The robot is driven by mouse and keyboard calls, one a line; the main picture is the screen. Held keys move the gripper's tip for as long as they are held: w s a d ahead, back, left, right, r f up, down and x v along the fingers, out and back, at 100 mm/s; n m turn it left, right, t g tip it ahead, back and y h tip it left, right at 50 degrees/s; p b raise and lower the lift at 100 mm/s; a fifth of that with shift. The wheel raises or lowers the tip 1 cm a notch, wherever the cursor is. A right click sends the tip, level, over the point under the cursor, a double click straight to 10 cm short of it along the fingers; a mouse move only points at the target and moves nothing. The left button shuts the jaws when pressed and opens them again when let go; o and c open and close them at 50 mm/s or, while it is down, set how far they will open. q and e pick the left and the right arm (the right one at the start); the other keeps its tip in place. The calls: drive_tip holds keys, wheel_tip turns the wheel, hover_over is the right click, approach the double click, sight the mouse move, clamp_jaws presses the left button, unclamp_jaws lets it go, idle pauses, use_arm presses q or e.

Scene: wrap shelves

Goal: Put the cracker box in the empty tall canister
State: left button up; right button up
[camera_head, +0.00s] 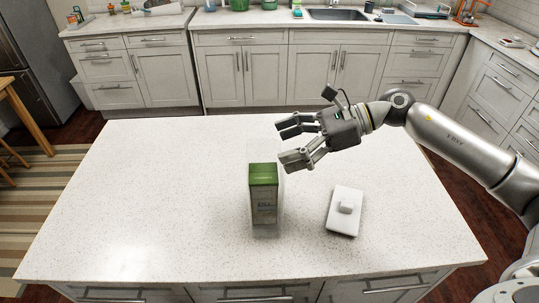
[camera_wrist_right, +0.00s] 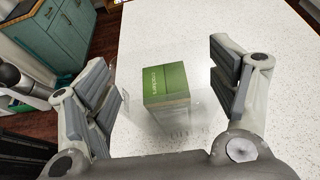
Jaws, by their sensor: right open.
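The cracker box (camera_head: 264,197), with a green top and greyish sides, stands upright on the island counter in the head view. In the right wrist view the box (camera_wrist_right: 166,83) shows between and beyond my fingers. Faint clear walls, seemingly the tall canister, show around the box, which appears to stand inside it; the clear outline is hard to make out. A white lid with a knob (camera_head: 345,208) lies on the counter right of the box. My right gripper (camera_head: 285,145) is open and empty, above and behind the box, apart from it. My left gripper is out of view.
The speckled white island counter (camera_head: 140,200) is otherwise clear, with free room on the left and right. Cabinets and a back counter with a sink (camera_head: 338,14) stand beyond the floor gap. A wooden table (camera_head: 25,110) is at the far left.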

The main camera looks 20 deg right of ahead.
drive_tip(key=b+v, duration=0.2)
drive_tip(key=v, duration=0.5)
drive_tip(key=shift+a+f, duration=0.1)
drive_tip(key=shift+a, duration=0.05)
idle(1.1)
